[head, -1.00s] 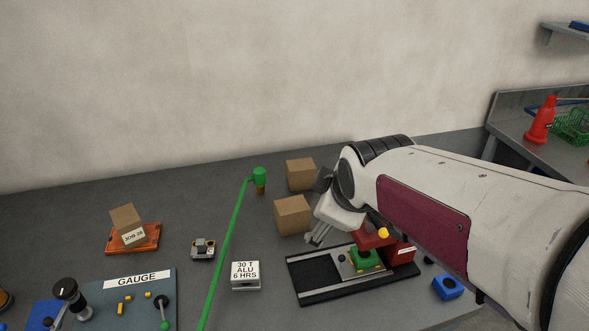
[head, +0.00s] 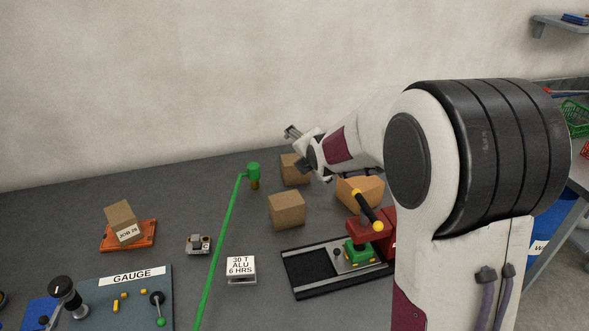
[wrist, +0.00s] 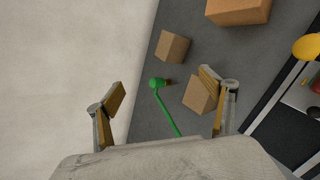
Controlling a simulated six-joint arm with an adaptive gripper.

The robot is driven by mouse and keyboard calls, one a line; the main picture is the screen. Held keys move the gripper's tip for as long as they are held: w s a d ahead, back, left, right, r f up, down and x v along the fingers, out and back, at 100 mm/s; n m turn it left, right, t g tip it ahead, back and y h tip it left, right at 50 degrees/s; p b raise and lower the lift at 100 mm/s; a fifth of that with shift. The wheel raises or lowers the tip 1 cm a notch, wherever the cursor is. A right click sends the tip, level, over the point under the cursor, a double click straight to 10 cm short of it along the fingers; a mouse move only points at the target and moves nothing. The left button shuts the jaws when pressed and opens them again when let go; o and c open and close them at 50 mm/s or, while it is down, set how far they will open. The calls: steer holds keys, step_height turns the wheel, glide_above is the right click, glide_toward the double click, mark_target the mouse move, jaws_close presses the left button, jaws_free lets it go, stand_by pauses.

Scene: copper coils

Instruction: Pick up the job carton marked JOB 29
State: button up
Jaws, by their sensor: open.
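A brown carton (head: 121,219) with a white JOB label sits tilted on an orange tray (head: 143,245) at the left in the head view. Its last digit is too small to read for sure. Three more cartons show no readable label: a back one (head: 295,173), a front one (head: 287,210) and a right one (head: 367,187) partly behind my arm. In the wrist view they are the back one (wrist: 172,47), the front one (wrist: 197,94) and probably the right one (wrist: 238,10). My gripper (head: 293,132) is open and empty, above the back carton, far right of the tray.
A green post (head: 253,170) and green line (head: 220,250) cross the bench between tray and cartons. A GAUGE board (head: 130,298), a small grey device (head: 199,244), a labelled block (head: 241,270) and a black-based fixture (head: 312,271) stand in front. The wall is close behind.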

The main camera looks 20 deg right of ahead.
mark_target(295, 169)
steer(key=w+d+f+n+t, duration=0.2)
steer(key=w+d+f+n, duration=0.1)
steer(key=w+f+n, duration=0.9)
steer(key=shift+w+d+f+t, duration=0.15)
steer(key=shift+w+f+t, duration=0.15)
steer(key=shift+w+f, duration=0.2)
steer(key=shift+x, duration=1.25)
steer(key=shift+a+x, duration=0.2)
steer(key=shift+x, duration=2.4)
steer(key=shift+f, duration=0.1)
steer(key=shift+c, duration=0.4)
steer(key=c, duration=1.3)
